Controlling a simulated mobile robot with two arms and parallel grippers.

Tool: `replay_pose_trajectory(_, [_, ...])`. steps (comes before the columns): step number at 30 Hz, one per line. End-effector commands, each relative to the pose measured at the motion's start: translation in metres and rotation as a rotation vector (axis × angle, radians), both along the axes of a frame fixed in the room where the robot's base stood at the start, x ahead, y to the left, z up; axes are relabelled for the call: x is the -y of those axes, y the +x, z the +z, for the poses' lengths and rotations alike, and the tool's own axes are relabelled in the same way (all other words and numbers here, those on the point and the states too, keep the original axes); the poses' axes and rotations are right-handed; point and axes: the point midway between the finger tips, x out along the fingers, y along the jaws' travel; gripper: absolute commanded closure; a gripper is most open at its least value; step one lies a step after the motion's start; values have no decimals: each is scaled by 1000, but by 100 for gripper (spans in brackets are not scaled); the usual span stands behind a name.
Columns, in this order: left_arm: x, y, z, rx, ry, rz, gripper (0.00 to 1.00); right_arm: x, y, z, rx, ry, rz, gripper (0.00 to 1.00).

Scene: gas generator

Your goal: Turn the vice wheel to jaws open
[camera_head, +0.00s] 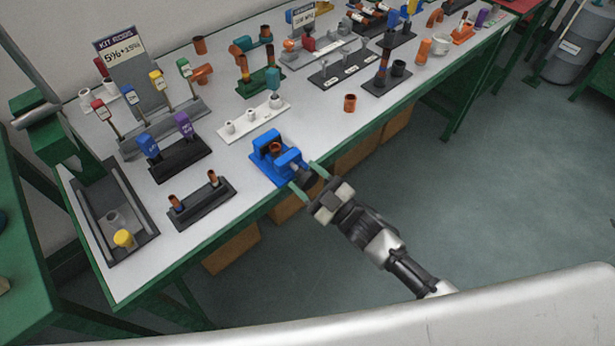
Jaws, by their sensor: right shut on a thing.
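The blue vice (264,162) stands at the front edge of the workbench, near the middle of its visible length. A copper-coloured round piece (276,148) sits between its blue jaws. The dark vice wheel (308,177) is on the side facing me, at the bench edge. My right gripper (307,180) reaches it from the lower right, with its two pale green fingers on either side of the wheel. The gripper is shut on the wheel, whose far side is partly hidden. My left gripper is not in view.
Left of the vice is a dark rack (203,204) with copper pieces. Behind it is a white rack (253,119) with white fittings. A loose copper ring (350,103) stands to the right. A grey tray (113,212) lies at the left end. The floor before the bench is clear.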

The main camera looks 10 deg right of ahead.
Motion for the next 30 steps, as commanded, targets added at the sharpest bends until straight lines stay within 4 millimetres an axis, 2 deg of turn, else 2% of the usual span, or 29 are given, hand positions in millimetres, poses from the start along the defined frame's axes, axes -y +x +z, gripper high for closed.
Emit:
replay_pose_trajectory(20, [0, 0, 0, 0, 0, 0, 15, 0, -1, -2, 29, -53, 0, 71])
replay_pose_trajectory(21, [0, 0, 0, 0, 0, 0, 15, 0, -1, -2, 29, -53, 0, 41])
replay_pose_trajectory(24, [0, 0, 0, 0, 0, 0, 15, 0, -1, -2, 29, -51, 0, 26])
replay_pose_trajectory(25, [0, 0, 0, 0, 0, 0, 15, 0, 0, -1, 30, -51, 0, 23])
replay_pose_trajectory(30, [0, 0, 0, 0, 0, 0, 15, 0, 0, -1, 30, -49, 0, 23])
